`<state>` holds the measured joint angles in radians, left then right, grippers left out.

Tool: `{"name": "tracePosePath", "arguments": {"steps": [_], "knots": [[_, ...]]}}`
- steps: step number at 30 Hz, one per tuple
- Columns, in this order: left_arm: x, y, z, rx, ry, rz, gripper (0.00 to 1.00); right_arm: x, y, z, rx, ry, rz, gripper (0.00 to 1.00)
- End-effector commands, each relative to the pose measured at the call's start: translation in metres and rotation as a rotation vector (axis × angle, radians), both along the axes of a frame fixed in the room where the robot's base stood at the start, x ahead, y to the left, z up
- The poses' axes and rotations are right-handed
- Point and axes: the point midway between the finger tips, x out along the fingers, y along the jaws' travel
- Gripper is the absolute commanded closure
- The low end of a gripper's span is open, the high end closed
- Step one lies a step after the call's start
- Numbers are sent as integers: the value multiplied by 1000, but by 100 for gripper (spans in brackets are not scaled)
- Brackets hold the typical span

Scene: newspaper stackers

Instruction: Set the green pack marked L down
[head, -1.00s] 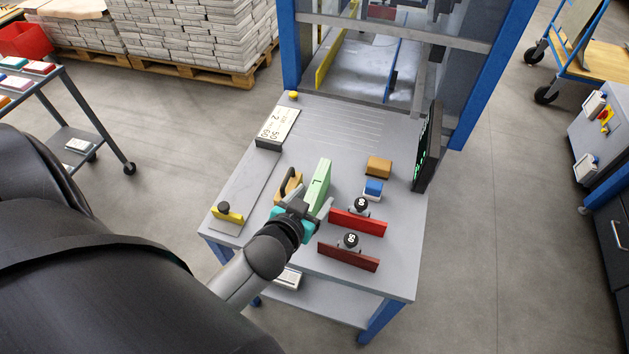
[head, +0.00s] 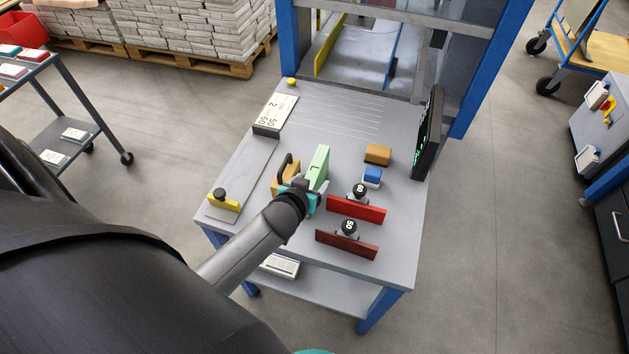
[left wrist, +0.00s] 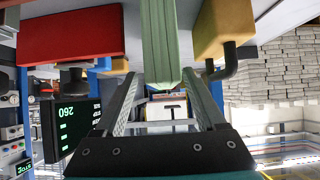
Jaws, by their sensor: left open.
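The green pack (head: 319,162) stands on the grey table beside an orange block with a dark handle (head: 287,172). My left gripper (head: 311,184) is at the pack's near end and hides part of it, including any L mark. In the left wrist view the green pack (left wrist: 159,40) reaches down between the tips of my open left gripper (left wrist: 160,78). The fingers lie on either side of its end. Whether a finger touches it I cannot tell.
A red plate (head: 356,209) and a dark red plate (head: 346,244), each with a black knob, stand to the right. A blue block (head: 372,176), a tan block (head: 378,153) and a dark screen (head: 428,135) are beyond. The grooved far tabletop (head: 330,118) is clear.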

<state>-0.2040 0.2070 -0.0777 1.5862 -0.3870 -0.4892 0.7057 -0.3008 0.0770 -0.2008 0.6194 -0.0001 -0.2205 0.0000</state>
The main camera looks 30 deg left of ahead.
Motion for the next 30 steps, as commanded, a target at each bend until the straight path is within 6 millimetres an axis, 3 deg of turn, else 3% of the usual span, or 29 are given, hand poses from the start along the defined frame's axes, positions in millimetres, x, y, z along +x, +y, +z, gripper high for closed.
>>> {"name": "tracePosePath", "arguments": {"steps": [12,22,30], "knots": [[38,14,-24,2,0,0,28,0,-2,-14,-3,-1,1,50],[41,15,-25,2,0,-1,28,1,-2,-14,-3,-2,1,50],[41,15,-25,1,0,-1,58,1,-3,-14,-4,-2,0,50]]}}
